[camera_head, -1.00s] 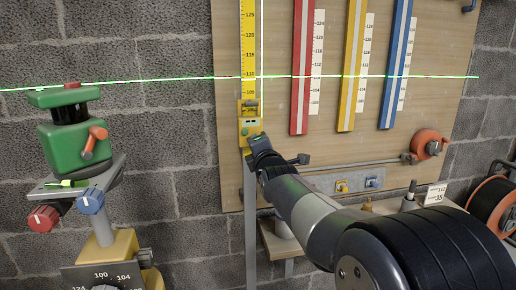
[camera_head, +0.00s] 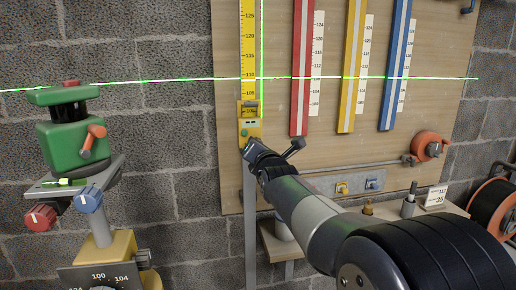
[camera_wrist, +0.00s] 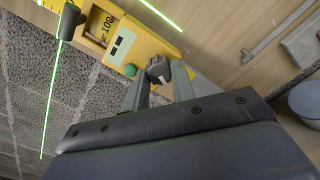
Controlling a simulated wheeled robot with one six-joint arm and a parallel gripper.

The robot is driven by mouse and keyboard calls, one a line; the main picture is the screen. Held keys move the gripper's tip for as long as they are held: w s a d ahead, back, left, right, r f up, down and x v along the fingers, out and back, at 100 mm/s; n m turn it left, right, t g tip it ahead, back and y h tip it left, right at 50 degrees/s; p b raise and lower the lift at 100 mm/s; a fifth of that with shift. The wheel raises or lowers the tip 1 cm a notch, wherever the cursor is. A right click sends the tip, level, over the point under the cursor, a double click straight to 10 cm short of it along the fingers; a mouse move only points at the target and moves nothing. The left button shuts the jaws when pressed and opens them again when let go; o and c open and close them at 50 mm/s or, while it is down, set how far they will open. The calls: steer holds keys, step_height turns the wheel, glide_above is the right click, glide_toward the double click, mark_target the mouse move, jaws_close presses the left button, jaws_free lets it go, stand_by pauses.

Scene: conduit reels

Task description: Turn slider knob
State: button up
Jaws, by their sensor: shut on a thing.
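A yellow slider block (camera_head: 250,126) sits on the yellow measuring staff (camera_head: 248,45) on the board. My gripper (camera_head: 248,146) is at the slider's lower edge, shut on this knob. In the head view the knob is hidden by the gripper. The slider's opening shows scale marks near 100 in the wrist view.
A green laser line crosses the staff and the red (camera_head: 301,70), yellow (camera_head: 352,65) and blue (camera_head: 398,65) strips. A green laser device (camera_head: 72,145) stands at left. A bench (camera_head: 268,240) with small items is below the board.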

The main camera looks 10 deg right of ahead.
stand_by(0.3)
steer(key=o, duration=1)
steer(key=s+p, duration=0.1)
steer(key=s, duration=0.9)
steer(key=shift+s+p, duration=0.3)
steer(key=shift+s, duration=0.1)
steer(key=shift+w, duration=0.1)
steer(key=w+b, duration=0.1)
steer(key=w, duration=0.9)
steer(key=shift+w+b, duration=0.3)
